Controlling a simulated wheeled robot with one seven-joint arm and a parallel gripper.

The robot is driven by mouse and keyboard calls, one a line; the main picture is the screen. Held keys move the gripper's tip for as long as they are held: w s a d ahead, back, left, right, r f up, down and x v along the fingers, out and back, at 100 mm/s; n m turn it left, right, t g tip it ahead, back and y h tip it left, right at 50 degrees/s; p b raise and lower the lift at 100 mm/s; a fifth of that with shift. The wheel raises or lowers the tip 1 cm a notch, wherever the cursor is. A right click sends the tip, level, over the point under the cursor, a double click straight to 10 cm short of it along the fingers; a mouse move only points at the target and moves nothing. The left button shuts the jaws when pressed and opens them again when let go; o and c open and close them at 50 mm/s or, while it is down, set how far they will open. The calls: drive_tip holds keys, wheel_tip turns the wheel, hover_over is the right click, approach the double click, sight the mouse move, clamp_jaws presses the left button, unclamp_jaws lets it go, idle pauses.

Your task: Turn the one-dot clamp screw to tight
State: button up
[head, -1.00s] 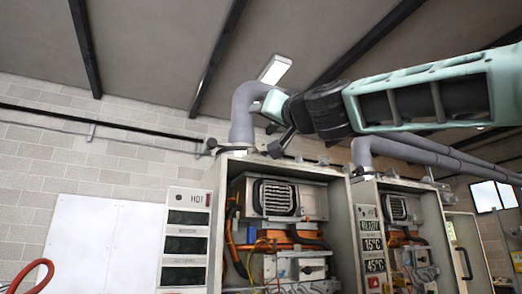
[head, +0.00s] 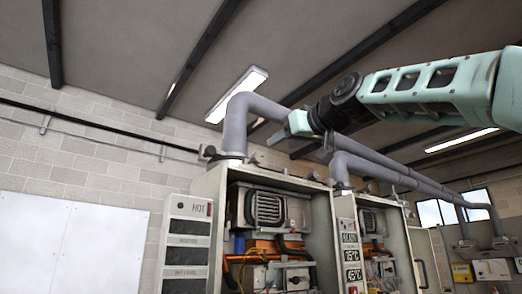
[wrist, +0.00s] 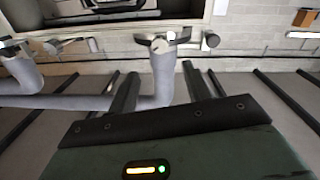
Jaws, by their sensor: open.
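In the wrist view, a clamp with a pale round knob and short handle arms (wrist: 162,44) sits at the end of a grey pipe (wrist: 158,85). In the head view, a small dark clamp (head: 209,152) shows at the foot of the left flue pipe (head: 235,125). I cannot make out dots on any clamp. My gripper (wrist: 160,82) is open and empty, its two dark fingers spread with the pipe showing between them. In the head view, my gripper (head: 296,125) is beside the flue pipes, above the heaters.
Two open heater cabinets (head: 222,225) stand below, with wiring and orange parts inside. A panel marked HOT (head: 188,235) is at the left. Grey pipes (head: 400,178) run to the right behind my arm. A ceiling lamp (head: 236,94) and dark beams are overhead.

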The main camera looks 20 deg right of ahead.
sight(259, 157)
drive_tip(key=p+x, duration=0.2)
drive_tip(key=x, duration=0.3)
drive_tip(key=p+x, duration=0.3)
drive_tip(key=x, duration=0.2)
drive_tip(key=shift+s+r, duration=0.1)
drive_tip(key=shift+r, duration=0.1)
drive_tip(key=shift+w+a+f+p, duration=0.1)
drive_tip(key=shift+w+a+p, duration=0.05)
drive_tip(key=shift+w+p, duration=0.15)
drive_tip(key=shift+w+a+f+p, duration=0.1)
drive_tip(key=shift+w+p, duration=0.1)
drive_tip(key=shift+w, duration=0.2)
drive_tip(key=c, duration=1)
